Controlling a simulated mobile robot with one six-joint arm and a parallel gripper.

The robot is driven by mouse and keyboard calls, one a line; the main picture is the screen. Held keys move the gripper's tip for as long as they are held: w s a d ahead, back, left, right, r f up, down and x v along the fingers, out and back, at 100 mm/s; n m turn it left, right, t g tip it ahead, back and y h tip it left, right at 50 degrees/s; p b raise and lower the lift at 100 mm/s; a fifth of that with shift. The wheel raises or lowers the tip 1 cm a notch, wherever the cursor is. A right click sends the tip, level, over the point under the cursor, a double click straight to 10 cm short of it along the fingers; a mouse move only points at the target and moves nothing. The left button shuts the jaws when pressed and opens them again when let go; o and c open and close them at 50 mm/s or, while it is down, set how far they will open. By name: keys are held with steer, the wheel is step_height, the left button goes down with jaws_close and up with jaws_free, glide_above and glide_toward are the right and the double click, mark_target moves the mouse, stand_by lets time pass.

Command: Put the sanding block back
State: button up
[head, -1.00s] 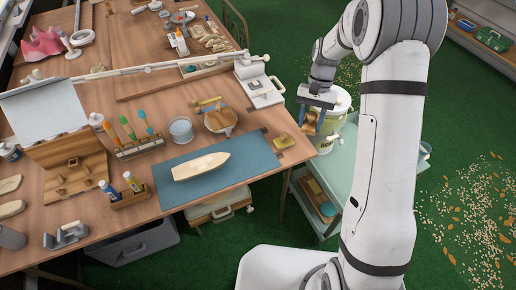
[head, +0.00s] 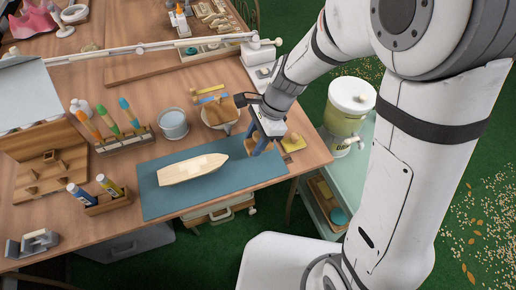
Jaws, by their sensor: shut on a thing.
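My gripper (head: 262,147) is over the right end of the blue mat (head: 222,196) on the workbench. It is shut on a small tan-brown block, the sanding block (head: 261,142), which is partly hidden by the fingers. I cannot tell whether the block touches the mat or hangs just above it. A yellowish block (head: 293,143) sits on the bench just right of my gripper, partly hidden by the wrist.
A pale wooden boat hull (head: 193,169) lies on the mat. A bowl with tools (head: 220,117), a grey cup (head: 173,124) and a marker rack (head: 126,141) stand behind it.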

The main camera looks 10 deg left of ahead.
steer(key=shift+f+b, duration=0.35)
steer(key=shift+f, duration=1.65)
steer(key=shift+f, duration=0.15)
steer(key=o, duration=0.9)
steer(key=p+v, duration=0.1)
steer(key=v, duration=1)
steer(key=shift+p, duration=0.35)
steer(key=s+d+r+n+t+h, duration=0.1)
steer(key=s+d+r+n, duration=0.1)
steer(key=d, duration=0.4)
steer(key=s+d+r+n+t+h, duration=0.1)
steer(key=s+d+r+n+t, duration=0.1)
steer(key=d+n, duration=0.4)
steer(key=s+d+r+n+t+h, duration=0.1)
steer(key=s+d+r+n+h, duration=0.1)
steer(key=d, duration=0.6)
steer(key=shift+s+d+r+n+t, duration=0.1)
steer(key=shift+s+r+n+t, duration=0.1)
steer(key=shift+s+r+n, duration=0.4)
steer(key=shift+s+d+r+n+t, duration=0.25)
steer(key=shift+s+r, duration=0.2)
steer(key=shift+s, duration=0.35)
